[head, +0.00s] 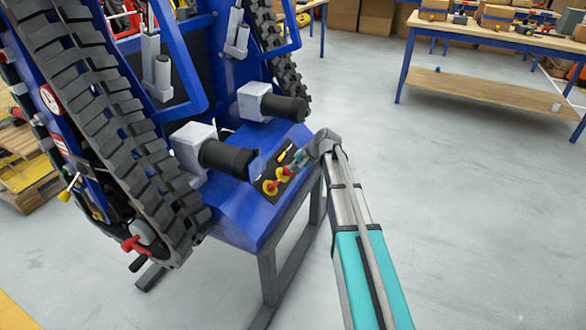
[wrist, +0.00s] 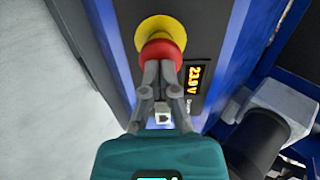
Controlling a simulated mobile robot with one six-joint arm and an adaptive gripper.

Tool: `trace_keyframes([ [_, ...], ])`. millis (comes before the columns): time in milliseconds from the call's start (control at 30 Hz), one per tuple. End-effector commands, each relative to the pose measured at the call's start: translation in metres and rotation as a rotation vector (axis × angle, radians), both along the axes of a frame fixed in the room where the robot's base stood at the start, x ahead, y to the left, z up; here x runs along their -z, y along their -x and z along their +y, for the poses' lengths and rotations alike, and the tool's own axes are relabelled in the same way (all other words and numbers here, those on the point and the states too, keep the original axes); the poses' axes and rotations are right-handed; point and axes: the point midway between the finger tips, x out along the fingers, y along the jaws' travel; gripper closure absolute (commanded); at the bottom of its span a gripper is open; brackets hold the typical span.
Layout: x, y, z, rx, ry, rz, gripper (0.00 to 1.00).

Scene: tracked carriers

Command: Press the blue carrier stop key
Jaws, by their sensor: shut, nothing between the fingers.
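The blue carrier (head: 236,215) stands tilted up on a grey stand, with a dark control panel on its sloping blue face. In the wrist view one stop key (wrist: 160,40) has a red cap on a yellow base. My gripper (wrist: 163,68) is shut and empty, its fingertips overlapping the lower part of the red cap. I cannot tell whether they touch it. In the head view my gripper is small beside the panel, its fingertips unclear.
Black cylinders (head: 228,158) on grey blocks stick out beside the panel. Black tracks (head: 105,125) flank the carrier. A workbench (head: 490,90) stands at the back right; the floor between is clear.

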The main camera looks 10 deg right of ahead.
Motion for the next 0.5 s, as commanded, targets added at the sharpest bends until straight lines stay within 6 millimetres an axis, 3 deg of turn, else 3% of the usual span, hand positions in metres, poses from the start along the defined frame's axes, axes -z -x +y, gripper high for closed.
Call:
trace_keyframes([
  [500, 0.017, -0.008, 0.010, -0.001, 0.000, -0.001, 1.00],
])
